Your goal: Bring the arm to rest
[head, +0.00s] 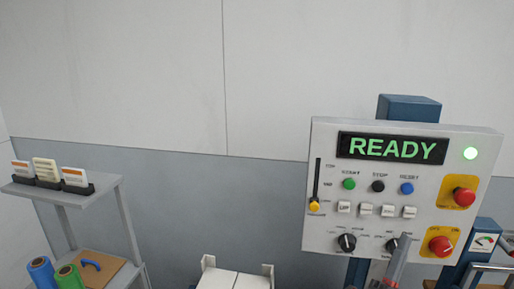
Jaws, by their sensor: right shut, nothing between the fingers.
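My right gripper (403,242) shows at the bottom of the head view as a slim grey shape. Its fingers are shut and empty. Its tip overlaps the lower edge of the control panel (325,225), just right of a black knob (391,245); I cannot tell whether it touches the panel. Most of the right arm is out of view below. My left gripper is not in view.
A grey shelf (108,190) with card holders stands left. A white box (210,275) is at bottom centre. Wall behind is bare.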

